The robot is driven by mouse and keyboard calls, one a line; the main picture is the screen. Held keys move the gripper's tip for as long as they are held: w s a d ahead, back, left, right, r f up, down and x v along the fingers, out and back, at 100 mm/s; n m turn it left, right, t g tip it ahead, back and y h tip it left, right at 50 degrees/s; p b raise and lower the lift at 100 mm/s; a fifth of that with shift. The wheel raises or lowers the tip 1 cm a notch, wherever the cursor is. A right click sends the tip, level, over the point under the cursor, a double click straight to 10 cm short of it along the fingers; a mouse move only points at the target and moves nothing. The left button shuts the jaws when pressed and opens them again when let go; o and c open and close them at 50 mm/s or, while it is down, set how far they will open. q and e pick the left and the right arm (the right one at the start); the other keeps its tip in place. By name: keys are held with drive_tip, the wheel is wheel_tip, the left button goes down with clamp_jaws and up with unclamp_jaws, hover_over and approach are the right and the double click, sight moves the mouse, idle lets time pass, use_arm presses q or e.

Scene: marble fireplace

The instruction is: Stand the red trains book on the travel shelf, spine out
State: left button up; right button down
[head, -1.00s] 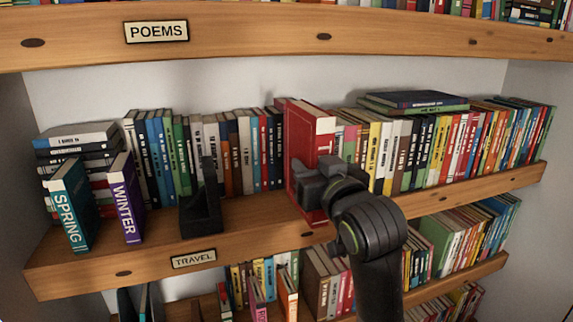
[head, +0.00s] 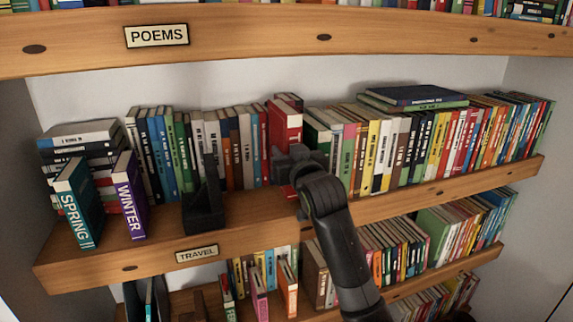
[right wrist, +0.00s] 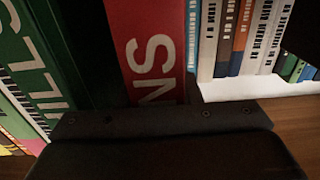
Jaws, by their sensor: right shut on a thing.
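The red book (head: 288,118) is upright on the travel shelf (head: 262,212), its red spine facing out. It stands between the row of thin books on its left and green books on its right. In the right wrist view the red spine (right wrist: 150,50) shows large white letters ending in NS. My right gripper (head: 290,160) is shut on the book's lower front part and hides some of it. The TRAVEL label (head: 197,254) is on the shelf edge. My left gripper is not in view.
A black bookend (head: 203,208) stands left of my gripper. The WINTER book (head: 129,195) and SPRING book (head: 80,203) stand at the left, before a stack (head: 78,135). The POEMS shelf (head: 250,40) is overhead. Flat books (head: 412,97) lie atop the right row.

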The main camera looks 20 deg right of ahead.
wheel_tip(320, 180, down, 3)
drive_tip(key=shift+p, duration=0.45)
drive_tip(key=shift+w+f+p, duration=0.1)
drive_tip(key=shift+f+p, duration=0.05)
drive_tip(key=shift+p, duration=0.15)
drive_tip(key=shift+f, duration=0.25)
drive_tip(key=shift+f, duration=0.15)
drive_tip(key=c, duration=1.4)
unclamp_jaws()
drive_tip(key=shift+f, duration=0.15)
drive_tip(key=o, duration=0.4)
drive_tip(key=shift+c, duration=0.2)
drive_tip(key=s+b, duration=0.2)
drive_tip(key=s, duration=1)
drive_tip(key=shift+d+b, duration=0.2)
drive_tip(key=shift+b, duration=0.1)
